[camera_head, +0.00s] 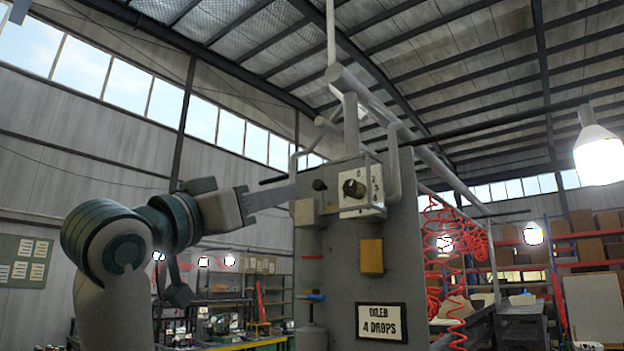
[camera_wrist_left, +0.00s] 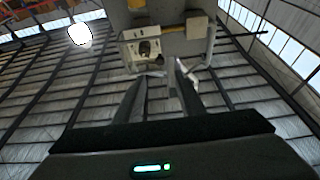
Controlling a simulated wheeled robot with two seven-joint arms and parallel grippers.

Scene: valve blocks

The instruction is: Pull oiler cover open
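The oiler unit is a pale box with a black dial (camera_head: 354,188) and number marks, high on a grey panel (camera_head: 340,285). Thin clear edges around the dial look like its cover, and I cannot tell whether it is open. The dial box also shows upside down in the left wrist view (camera_wrist_left: 150,48). A sign (camera_head: 381,322) below reads "OILER 4 DROPS". My left gripper (camera_head: 292,193) is left of the box, its fingers pointing toward it. In the left wrist view its fingers (camera_wrist_left: 166,70) are apart with nothing between them. My right gripper is not in view.
Pipes (camera_head: 352,125) run above and beside the box. A small black knob (camera_head: 320,185), a beige block (camera_head: 304,212) and a yellow block (camera_head: 371,256) are on the panel. Red coiled hoses (camera_head: 447,255) hang to the right. Open air lies left of the panel.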

